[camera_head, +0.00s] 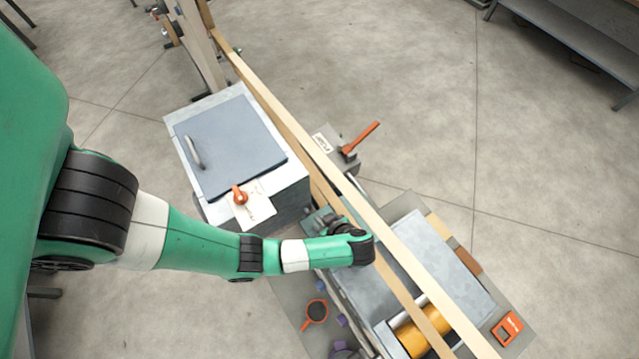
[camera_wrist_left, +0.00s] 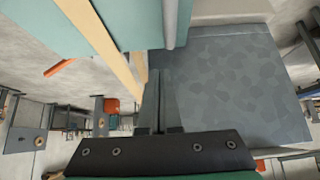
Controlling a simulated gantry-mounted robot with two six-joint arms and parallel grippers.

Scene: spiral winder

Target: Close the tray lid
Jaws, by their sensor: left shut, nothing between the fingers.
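A flat blue-grey lid (camera_head: 230,145) with a curved metal handle (camera_head: 193,152) lies on top of a light grey box (camera_head: 285,188) in the head view. I cannot tell for certain that it is the tray lid. My left arm reaches in from the left, below this box, and its wrist (camera_head: 350,243) is beside the wooden strips. The gripper itself is mostly hidden there. In the left wrist view my left gripper (camera_wrist_left: 159,80) is shut and empty, close to a mottled grey panel (camera_wrist_left: 238,85) and a teal surface (camera_wrist_left: 130,22). My right gripper is not in view.
Long wooden strips (camera_head: 300,135) run diagonally past the box and over a machine with a grey plate (camera_head: 440,265) and a yellow roller (camera_head: 423,330). A red lever (camera_head: 362,138) and a red knob (camera_head: 239,195) stick up nearby.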

